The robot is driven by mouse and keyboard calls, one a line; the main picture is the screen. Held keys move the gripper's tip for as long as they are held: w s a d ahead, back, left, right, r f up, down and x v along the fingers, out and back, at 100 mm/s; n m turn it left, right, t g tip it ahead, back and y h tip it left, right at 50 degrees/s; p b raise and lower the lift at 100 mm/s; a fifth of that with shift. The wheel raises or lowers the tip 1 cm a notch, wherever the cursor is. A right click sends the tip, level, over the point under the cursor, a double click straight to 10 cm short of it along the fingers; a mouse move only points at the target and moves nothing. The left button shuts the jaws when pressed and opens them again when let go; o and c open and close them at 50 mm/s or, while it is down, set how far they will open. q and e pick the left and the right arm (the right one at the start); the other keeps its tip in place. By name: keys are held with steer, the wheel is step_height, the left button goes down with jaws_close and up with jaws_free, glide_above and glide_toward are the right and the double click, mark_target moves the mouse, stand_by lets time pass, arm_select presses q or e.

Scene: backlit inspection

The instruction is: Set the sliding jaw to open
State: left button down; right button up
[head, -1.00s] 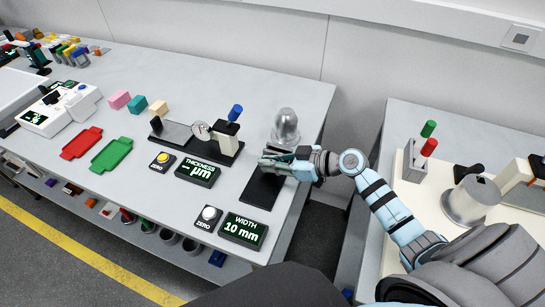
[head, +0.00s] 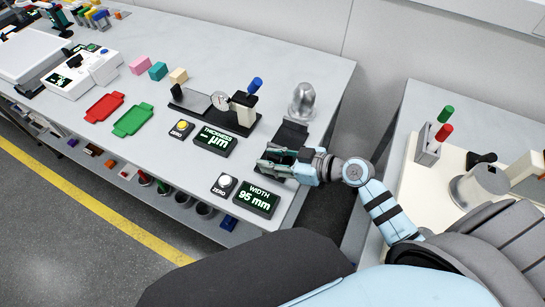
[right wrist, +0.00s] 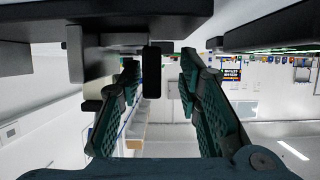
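The width gauge's dark base (head: 291,135) lies near the right edge of the bench; my right gripper covers much of it, so the sliding jaw is not clear in the head view. The WIDTH display (head: 256,200) reads 95 mm. My right gripper (head: 268,161) is over the gauge with its fingers spread. In the right wrist view, a black upright piece (right wrist: 152,72), which looks like the sliding jaw's handle, stands between the fingers (right wrist: 157,85) with gaps on both sides. A grey block (right wrist: 90,65) is left of it. My left gripper is out of view.
A grey domed object (head: 302,102) stands just behind the gauge. The white ZERO button (head: 225,181) and the thickness gauge (head: 215,105) are to the left. Red (head: 104,107) and green (head: 133,119) trays lie farther left. A second table (head: 470,115) stands right, across a gap.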

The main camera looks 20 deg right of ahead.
steer(key=shift+d, duration=0.1)
steer(key=v, duration=1.2)
steer(key=shift+s, duration=0.1)
